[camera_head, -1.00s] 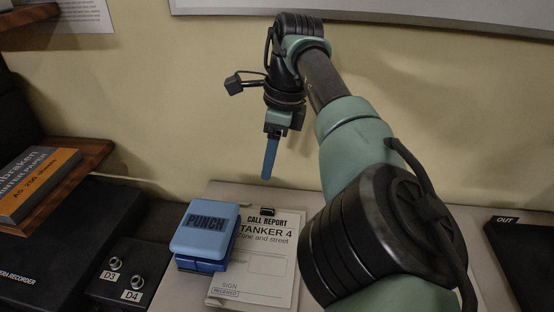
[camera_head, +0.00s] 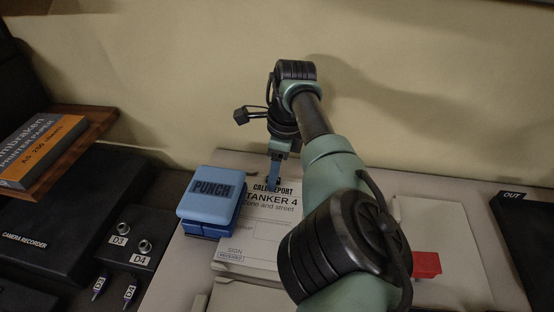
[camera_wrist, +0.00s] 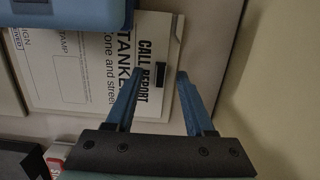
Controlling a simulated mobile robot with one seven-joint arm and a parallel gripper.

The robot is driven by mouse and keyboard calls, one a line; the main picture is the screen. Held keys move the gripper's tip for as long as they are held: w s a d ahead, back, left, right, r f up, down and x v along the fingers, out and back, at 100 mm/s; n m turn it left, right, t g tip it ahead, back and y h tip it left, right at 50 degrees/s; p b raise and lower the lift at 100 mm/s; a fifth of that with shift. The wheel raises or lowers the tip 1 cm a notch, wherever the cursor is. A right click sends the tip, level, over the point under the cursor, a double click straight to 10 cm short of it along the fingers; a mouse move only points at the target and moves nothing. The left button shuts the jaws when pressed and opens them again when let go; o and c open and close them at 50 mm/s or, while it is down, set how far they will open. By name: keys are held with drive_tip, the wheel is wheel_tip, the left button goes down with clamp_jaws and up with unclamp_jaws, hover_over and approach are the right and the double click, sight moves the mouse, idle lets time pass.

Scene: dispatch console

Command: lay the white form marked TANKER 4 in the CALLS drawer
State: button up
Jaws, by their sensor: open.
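The white form (camera_head: 262,222) reads CALL REPORT, TANKER 4 and lies flat on the console, right of the blue punch. A small black clip sits at its top edge, seen in the wrist view. My gripper (camera_head: 274,180) points down at the form's top edge. In the wrist view my gripper (camera_wrist: 160,73) is open, its two blue fingers apart on either side of the clip end of the form (camera_wrist: 100,65). I cannot tell whether the fingers touch the form. My arm hides part of the form's right side. I cannot make out a drawer marked CALLS.
The blue PUNCH (camera_head: 212,200) stands close beside the form on the left. A black OUT tray (camera_head: 528,235) lies at the far right. A red block (camera_head: 426,264) shows beside my arm. The camera recorder (camera_head: 60,235) and a D3/D4 switch box (camera_head: 131,240) are at left.

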sight(294, 184)
drive_tip(key=shift+f, duration=0.15)
drive_tip(key=shift+c, duration=0.3)
clamp_jaws()
drive_tip(key=shift+d, duration=0.1)
idle(0.4)
drive_tip(key=shift+s+d+p, duration=0.15)
drive_tip(key=shift+d+p, duration=0.4)
drive_tip(key=shift+d, duration=0.05)
drive_tip(key=shift+s+d+p, duration=0.2)
drive_tip(key=shift+d+p, duration=0.1)
drive_tip(key=shift+d, duration=0.55)
drive_tip(key=shift+s+d+p, duration=0.15)
drive_tip(key=shift+d+p, duration=0.1)
drive_tip(key=shift+d, duration=0.55)
wheel_tip(294, 184, up, 8)
drive_tip(key=p, duration=0.6)
drive_tip(key=shift+f, duration=0.15)
